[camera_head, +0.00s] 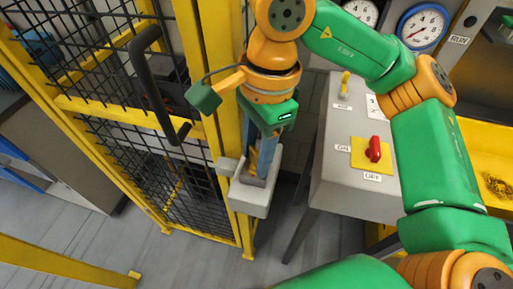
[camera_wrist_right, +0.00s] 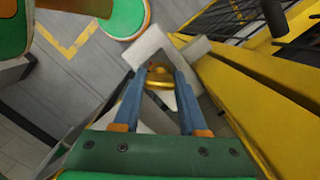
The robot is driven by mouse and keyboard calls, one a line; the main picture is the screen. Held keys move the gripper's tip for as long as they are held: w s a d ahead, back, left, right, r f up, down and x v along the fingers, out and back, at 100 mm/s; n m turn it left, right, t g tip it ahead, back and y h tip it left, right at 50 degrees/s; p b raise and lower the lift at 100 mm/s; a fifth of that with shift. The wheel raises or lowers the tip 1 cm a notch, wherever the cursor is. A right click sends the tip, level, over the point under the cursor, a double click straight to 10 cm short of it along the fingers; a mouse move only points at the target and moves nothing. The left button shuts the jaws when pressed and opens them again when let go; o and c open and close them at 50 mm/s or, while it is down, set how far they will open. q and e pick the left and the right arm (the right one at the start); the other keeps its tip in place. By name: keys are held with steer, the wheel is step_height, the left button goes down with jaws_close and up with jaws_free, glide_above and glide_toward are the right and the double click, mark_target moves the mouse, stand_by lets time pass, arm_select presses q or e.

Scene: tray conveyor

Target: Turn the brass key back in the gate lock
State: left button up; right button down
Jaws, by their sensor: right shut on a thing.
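The gate lock (camera_head: 252,198) is a light grey box on the yellow gate post, low in the middle of the head view. It also shows in the right wrist view (camera_wrist_right: 148,44). My right gripper (camera_head: 262,168) points down into the lock. In the right wrist view, its two blue fingers (camera_wrist_right: 160,77) are closed on the brass key (camera_wrist_right: 160,84), one on each side. Only the key's rounded gold top shows there; the rest is hidden. In the head view the key is mostly hidden by the fingers. My left gripper is in neither view.
The black mesh gate (camera_head: 150,135) with its black handle (camera_head: 150,80) stands left of the lock. A grey control box (camera_head: 345,185) with a red switch (camera_head: 374,149) stands to the right. Dials (camera_head: 423,27) sit at the top right.

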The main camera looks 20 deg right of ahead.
steer(key=shift+n, duration=1.2)
steer(key=shift+n+g+p, duration=0.4)
steer(key=shift+n+p, duration=0.05)
steer(key=shift+n, duration=1.35)
